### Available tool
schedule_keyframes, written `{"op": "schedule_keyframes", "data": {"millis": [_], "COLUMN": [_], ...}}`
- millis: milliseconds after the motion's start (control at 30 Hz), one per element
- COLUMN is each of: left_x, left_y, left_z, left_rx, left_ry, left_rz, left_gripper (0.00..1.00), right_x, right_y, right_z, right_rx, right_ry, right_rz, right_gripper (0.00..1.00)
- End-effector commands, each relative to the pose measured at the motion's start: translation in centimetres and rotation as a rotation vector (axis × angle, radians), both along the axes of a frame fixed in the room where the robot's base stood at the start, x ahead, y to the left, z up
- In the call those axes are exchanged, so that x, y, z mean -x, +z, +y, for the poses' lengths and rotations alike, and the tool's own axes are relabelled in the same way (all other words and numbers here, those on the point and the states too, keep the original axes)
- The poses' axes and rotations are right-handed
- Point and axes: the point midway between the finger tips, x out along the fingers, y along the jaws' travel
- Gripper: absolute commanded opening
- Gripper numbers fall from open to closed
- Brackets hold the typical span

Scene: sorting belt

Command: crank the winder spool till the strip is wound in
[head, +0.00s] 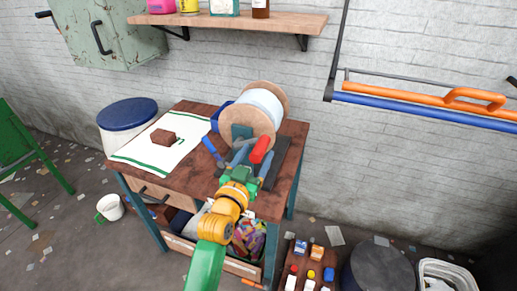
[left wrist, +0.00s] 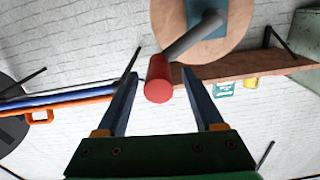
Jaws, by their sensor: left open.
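The winder spool (head: 265,108) stands on the workbench, with tan round flanges and pale material around its core. Its red crank grip (head: 262,149) points toward me. In the left wrist view, the red grip (left wrist: 158,82) sits on a grey crank arm (left wrist: 193,36) in front of the spool's flange (left wrist: 240,30). My left gripper (head: 252,163) is open at the grip. In the left wrist view, its fingers (left wrist: 160,74) stand on either side of the grip, with gaps visible. I cannot tell a loose strip end apart. My right gripper is not in view.
A white green-striped cloth (head: 145,155) with a brown block (head: 163,137) lies left on the bench (head: 190,185). A blue handle (head: 211,147) is close left of my gripper. A shelf (head: 230,21) hangs above. Orange and blue bars (head: 430,108) are at the right wall.

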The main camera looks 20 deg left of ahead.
Motion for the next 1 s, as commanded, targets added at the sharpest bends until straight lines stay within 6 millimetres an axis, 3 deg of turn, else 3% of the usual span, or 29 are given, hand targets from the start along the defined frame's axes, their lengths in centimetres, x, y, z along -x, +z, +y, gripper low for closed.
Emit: {"op": "schedule_keyframes", "data": {"millis": [133,400,433,600,700,1000], "left_x": [-1.5,-1.9,-1.9,-1.9,-1.9,-1.9], "left_y": [0.0,0.0,-0.1,-0.1,-0.1,-0.1], "left_z": [-0.1,-0.1,-0.1,-0.1,-0.1,-0.1], "left_rx": [-0.002,-0.003,-0.003,-0.003,-0.003,-0.003], "left_ry": [-0.001,-0.001,-0.001,-0.001,-0.001,-0.001], "left_rz": [0.000,0.001,0.001,0.001,0.002,0.002], "left_gripper": [0.69,0.69,0.67,0.21,0.00,0.00], "right_x": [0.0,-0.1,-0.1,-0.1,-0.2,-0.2], "right_y": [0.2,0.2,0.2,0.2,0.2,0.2], "right_z": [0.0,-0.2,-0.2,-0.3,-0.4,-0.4], "right_rx": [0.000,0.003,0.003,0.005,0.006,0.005], "right_ry": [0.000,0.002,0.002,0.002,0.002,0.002], "right_rz": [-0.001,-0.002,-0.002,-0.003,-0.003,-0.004], "right_gripper": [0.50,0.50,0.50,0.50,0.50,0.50]}}
